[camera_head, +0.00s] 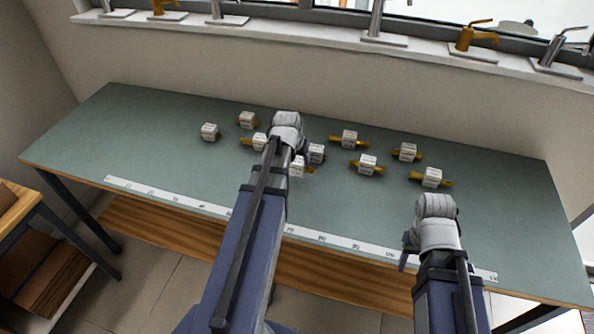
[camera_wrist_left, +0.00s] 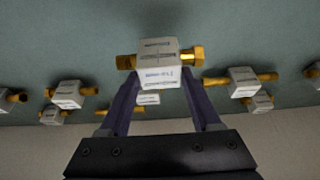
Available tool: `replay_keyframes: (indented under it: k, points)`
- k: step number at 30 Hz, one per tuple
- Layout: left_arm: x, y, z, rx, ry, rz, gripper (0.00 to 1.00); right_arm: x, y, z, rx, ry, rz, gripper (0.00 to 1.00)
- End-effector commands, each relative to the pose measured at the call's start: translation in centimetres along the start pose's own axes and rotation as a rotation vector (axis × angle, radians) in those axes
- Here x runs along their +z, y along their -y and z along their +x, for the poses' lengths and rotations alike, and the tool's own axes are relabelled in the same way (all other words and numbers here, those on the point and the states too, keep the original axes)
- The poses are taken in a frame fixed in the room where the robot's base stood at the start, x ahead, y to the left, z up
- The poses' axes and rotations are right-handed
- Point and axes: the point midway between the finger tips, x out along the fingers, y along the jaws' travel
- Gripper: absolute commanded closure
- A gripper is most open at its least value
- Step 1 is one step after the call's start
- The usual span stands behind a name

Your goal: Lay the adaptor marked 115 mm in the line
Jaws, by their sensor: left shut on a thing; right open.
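In the left wrist view my left gripper (camera_wrist_left: 160,105) is shut on an adaptor (camera_wrist_left: 158,75), a white block with brass ends. The print on its faces is too small to read. In the head view my left gripper (camera_head: 303,155) is over the middle of the bench, among the adaptors; which block there is the held one I cannot tell. Several other white-and-brass adaptors stand about, such as one at the right (camera_head: 432,177) and one at the far left (camera_head: 209,131); their labels are unreadable. My right gripper (camera_head: 408,252) is open and empty near the front right.
A white marked strip (camera_head: 160,193) runs along the front edge of the green bench (camera_head: 130,130), partly hidden by my arms. The sill behind carries several taps (camera_head: 474,38). The bench is clear at the far left and right ends. A wooden stand (camera_head: 20,215) is at left.

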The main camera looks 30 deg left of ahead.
Motion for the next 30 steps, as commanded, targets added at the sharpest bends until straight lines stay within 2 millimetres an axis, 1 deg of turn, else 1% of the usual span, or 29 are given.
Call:
replay_keyframes:
  k: [4,9,11,13,20,24,25,30]
  points:
    - [0.4,0.0,0.9,0.0,0.0,0.0,0.99,-0.1,0.1,1.0,0.0,0.0,0.0,0.5]
    - [1.2,0.0,2.9,0.0,0.0,0.0,0.99,-0.2,0.3,3.1,0.0,0.0,0.0,0.5]
    - [1.4,0.0,3.4,0.0,0.0,0.0,0.99,-0.2,0.3,3.7,0.0,0.0,0.0,0.5]
    - [1.5,0.0,3.6,0.0,0.0,0.0,0.99,-0.2,0.4,3.9,0.0,0.0,0.0,0.5]
    - [1.4,0.0,3.4,0.0,0.0,0.0,0.99,-0.2,0.3,3.6,0.0,0.0,0.0,0.5]
    - [1.6,0.0,3.8,0.0,0.0,0.0,0.99,-0.2,0.4,4.0,0.0,0.0,0.0,0.5]
    - [1.6,0.0,3.7,0.0,0.0,0.0,0.35,-0.2,0.4,4.0,0.0,0.0,0.0,0.5]
    - [1.5,0.0,3.6,0.0,0.0,0.0,0.16,-0.2,0.4,3.9,0.0,0.0,0.0,0.5]
